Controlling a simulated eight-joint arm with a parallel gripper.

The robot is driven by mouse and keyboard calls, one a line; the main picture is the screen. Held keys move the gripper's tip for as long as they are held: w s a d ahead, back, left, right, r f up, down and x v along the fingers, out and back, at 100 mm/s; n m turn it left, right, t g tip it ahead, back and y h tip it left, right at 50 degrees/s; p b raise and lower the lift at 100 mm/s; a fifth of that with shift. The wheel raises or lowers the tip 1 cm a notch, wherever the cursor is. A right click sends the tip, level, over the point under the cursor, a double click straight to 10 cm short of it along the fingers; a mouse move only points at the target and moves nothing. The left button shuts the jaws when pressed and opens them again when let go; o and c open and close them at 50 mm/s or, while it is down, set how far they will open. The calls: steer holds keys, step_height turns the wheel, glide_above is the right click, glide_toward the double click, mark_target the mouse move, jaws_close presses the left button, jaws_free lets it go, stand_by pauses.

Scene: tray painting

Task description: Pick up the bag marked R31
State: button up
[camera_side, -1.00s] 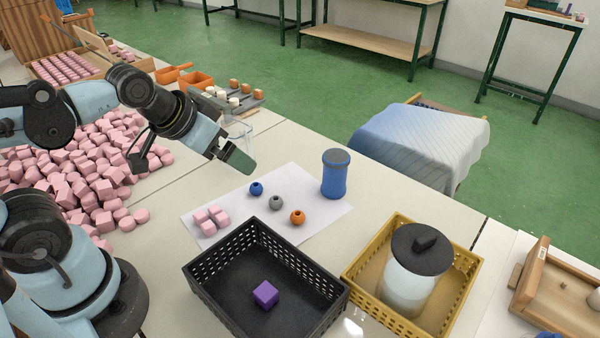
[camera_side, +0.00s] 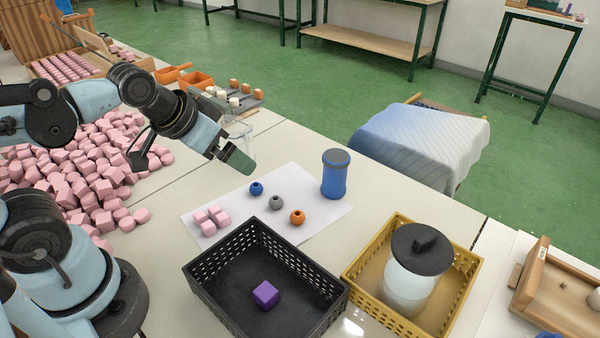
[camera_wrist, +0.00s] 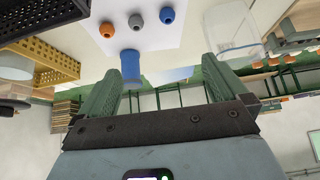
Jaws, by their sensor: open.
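I cannot make out a bag marked R31 in either view; no such marking is readable.
A black basket (camera_side: 207,298) holds a purple cube (camera_side: 265,294). A yellow basket (camera_side: 464,298) holds a lidded jar (camera_side: 410,285). A blue canister (camera_side: 335,175), three balls and pink blocks are on white paper (camera_side: 318,205). Many pink blocks (camera_side: 85,165) cover the table's left.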

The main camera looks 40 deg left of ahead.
steer(key=w+m, duration=0.1)
steer(key=m, duration=0.1)
steer(key=m+g+y, duration=0.5)
steer(key=m+y, duration=0.1)
steer(key=m, duration=0.2)
glide_toward(234, 139)
step_height(234, 139, down, 2)
steer(key=w+f+m+g+y, duration=0.3)
steer(key=w+f+m+y, duration=0.15)
steer(key=m+y, duration=0.25)
steer(key=x, duration=1)
steer(key=shift+w+a+r, duration=0.2)
steer(key=shift+w+a, duration=0.15)
steer(key=c, duration=1)
steer(key=shift+c, duration=0.2)
